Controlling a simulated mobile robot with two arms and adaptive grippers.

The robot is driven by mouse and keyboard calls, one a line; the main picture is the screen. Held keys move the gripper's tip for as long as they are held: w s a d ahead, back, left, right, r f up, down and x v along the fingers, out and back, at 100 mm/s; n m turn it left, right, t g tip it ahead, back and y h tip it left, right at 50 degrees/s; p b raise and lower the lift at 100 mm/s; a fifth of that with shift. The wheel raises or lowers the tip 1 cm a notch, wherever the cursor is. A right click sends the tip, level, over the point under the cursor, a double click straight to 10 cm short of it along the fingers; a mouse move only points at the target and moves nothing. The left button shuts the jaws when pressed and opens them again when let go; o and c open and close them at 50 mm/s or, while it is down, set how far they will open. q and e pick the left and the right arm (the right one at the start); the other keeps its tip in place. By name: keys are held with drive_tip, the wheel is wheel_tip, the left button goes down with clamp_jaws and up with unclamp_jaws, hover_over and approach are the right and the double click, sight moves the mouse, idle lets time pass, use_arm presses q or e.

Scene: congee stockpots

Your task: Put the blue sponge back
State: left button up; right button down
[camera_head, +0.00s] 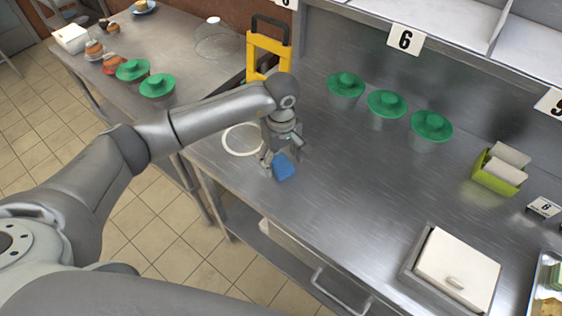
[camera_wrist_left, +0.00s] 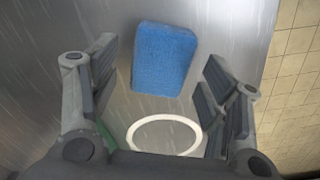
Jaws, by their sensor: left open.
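The blue sponge (camera_head: 284,167) lies on the steel counter near its left end, just right of a white ring (camera_head: 228,143). In the left wrist view the sponge (camera_wrist_left: 164,59) lies ahead of the fingertips, with the white ring (camera_wrist_left: 164,134) nearer the palm. My left gripper (camera_head: 272,163) is over the counter beside the sponge, pointing down. Its fingers (camera_wrist_left: 160,90) are spread apart with nothing held between them. In the head view the gripper partly covers the sponge's left side. My right gripper is not in view.
Three green-lidded containers (camera_head: 387,103) stand along the back. A yellow frame (camera_head: 268,53) stands at the back left. A lime-green holder (camera_head: 498,174) is at right, behind a white lid (camera_head: 457,269). The middle counter is clear. A side table (camera_head: 187,57) holds several items.

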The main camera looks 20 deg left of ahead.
sight(281, 163)
use_arm(q)
wheel_tip(281, 163, up, 10)
drive_tip(key=b, duration=0.1)
idle(0.6)
